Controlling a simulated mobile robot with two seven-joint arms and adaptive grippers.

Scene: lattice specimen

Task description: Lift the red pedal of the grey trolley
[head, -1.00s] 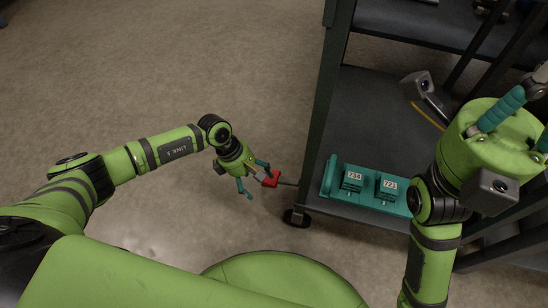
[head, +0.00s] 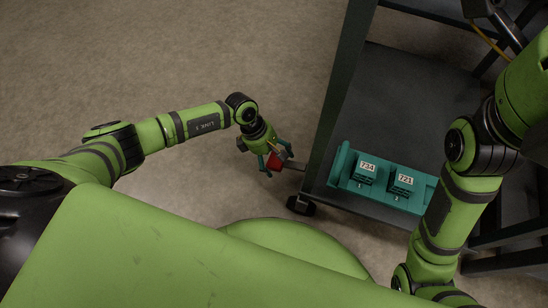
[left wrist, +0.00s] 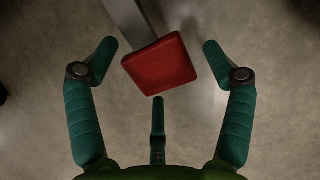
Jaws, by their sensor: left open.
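The red pedal (head: 274,162) sits on a grey bar that sticks out low from the left side of the grey trolley (head: 405,105), near a caster. My left gripper (head: 277,157) is open at the pedal, its fingers partly covering it. In the left wrist view the square red pedal (left wrist: 160,66) lies between the two side fingers of the left gripper (left wrist: 160,48), with a gap on each side. A third finger is below the pedal in that picture. My right arm shows at the right, but its gripper is out of view.
A teal holder (head: 340,165) with two teal blocks, 734 (head: 365,172) and 721 (head: 401,184), sits on the trolley's lower shelf. A trolley post (head: 338,95) and a black caster (head: 301,205) stand right of the pedal. The floor to the left is clear.

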